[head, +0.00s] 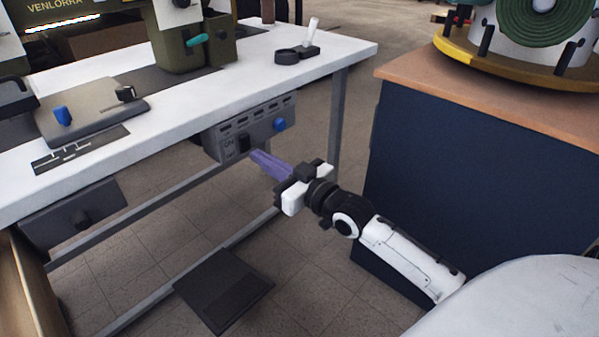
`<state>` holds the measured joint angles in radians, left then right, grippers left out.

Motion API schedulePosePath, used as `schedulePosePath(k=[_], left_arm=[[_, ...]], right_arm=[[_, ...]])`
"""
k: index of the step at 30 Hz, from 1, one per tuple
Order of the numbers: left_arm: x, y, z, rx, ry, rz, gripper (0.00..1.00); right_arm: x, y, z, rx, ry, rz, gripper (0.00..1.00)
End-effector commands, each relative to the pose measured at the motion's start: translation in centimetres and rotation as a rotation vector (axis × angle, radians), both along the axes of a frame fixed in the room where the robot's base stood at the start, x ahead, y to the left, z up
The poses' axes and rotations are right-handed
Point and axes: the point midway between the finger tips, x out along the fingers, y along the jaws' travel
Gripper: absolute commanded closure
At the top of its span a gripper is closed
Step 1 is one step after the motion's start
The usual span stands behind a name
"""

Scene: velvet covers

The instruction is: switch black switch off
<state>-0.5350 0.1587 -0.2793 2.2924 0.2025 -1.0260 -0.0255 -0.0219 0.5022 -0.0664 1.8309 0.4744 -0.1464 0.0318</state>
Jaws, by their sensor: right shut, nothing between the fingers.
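The black switch (244,143) sits on the front of a grey control box (228,130) mounted under the white table's edge. Whether it stands on or off is too small to tell. My right gripper (254,154) comes in from the right with its purple fingers shut and empty. The fingertips are just beside the black switch, slightly right of and below it. I cannot tell whether they touch it. A blue knob (279,124) is on the right of the same box. My left gripper is not in view.
The white table (180,117) carries a green sewing machine (182,45) and a grey plate. A grey drawer box (75,215) hangs under its left side. A dark foot pedal (223,290) lies on the floor. A blue cabinet (450,180) stands close to my right arm.

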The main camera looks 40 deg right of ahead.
Motion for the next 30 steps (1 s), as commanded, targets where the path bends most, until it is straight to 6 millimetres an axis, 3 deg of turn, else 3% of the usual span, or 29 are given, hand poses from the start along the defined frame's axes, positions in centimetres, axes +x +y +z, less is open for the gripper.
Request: schedulePosePath(k=[9,15,21,30], left_arm=[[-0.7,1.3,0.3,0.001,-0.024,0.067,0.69],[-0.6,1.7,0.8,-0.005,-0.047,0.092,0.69],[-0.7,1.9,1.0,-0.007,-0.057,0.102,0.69],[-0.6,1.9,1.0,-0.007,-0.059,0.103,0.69]], right_arm=[[-6.4,-1.0,0.2,0.002,-0.002,0.006,1.0],[-9.2,-1.5,0.0,0.004,-0.004,0.006,1.0],[-10.4,-1.6,0.0,0.003,-0.009,0.008,1.0],[-10.5,-1.6,0.0,0.004,-0.011,0.008,1.0]])
